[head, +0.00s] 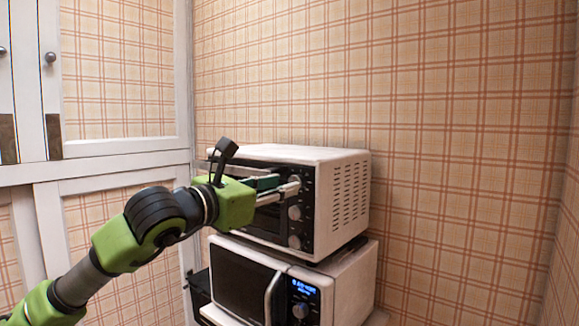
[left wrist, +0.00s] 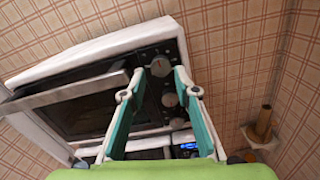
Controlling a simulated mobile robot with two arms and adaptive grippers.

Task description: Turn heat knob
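A white toaster oven (head: 342,200) with a black front panel has a column of round grey knobs. The top knob (left wrist: 160,66) lies between the fingertips of my left gripper (left wrist: 159,72) in the left wrist view, with gaps at its sides. The middle knob (head: 294,212) and bottom knob (head: 294,241) are clear in the head view. My left gripper (head: 292,184) is open, its tips at the height of the top knob and partly covering it. Whether they touch it I cannot tell. Which knob sets heat is not readable. My right gripper is out of view.
The oven stands on a white microwave (head: 345,285) with a lit blue display (head: 304,288) and its own dial (head: 300,310). The oven's door handle (left wrist: 65,92) sticks out beside the gripper. A brown object (left wrist: 262,125) stands at right. White cabinets (head: 110,150) are at left.

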